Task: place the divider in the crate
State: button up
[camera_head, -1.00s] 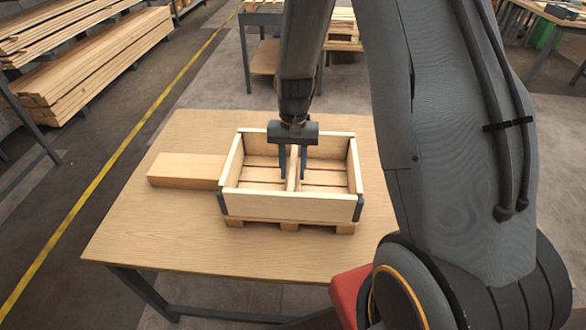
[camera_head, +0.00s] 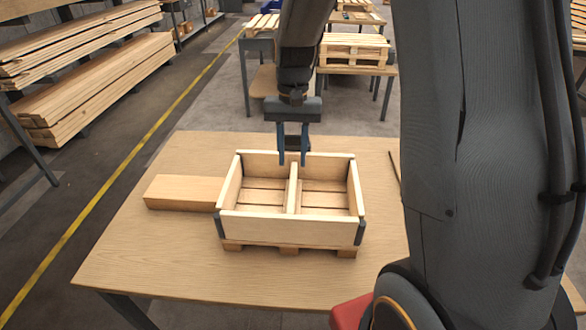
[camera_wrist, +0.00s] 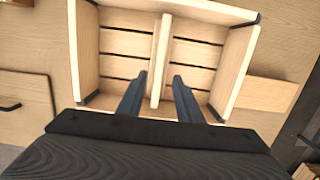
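The crate (camera_head: 288,229) is a shallow light-wood box on small wooden feet in the middle of the table. The divider (camera_head: 292,190), a thin light-wood panel, stands upright inside it, running front to back and splitting it into two compartments. My gripper (camera_head: 292,160) is above the crate toward its back wall, with its two dark fingers pointing down. In the wrist view the open fingers (camera_wrist: 158,82) lie to either side of the divider (camera_wrist: 161,55), with visible gaps and nothing between them gripped. The crate's side wall (camera_wrist: 88,50) shows there too.
A wooden block (camera_head: 181,191) lies on the table (camera_head: 180,265) close to the crate's left side. The table's front and left parts are clear. Stacked planks (camera_head: 95,85) stand at the back left, and a pallet (camera_head: 354,52) rests on another table behind.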

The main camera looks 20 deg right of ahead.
jog(key=s+n+t, duration=0.1)
jog(key=s+n, duration=0.3)
jog(key=s, duration=1.2)
jog(key=shift+s+a+t+h, duration=0.2)
jog(key=shift+a+t+h, duration=0.1)
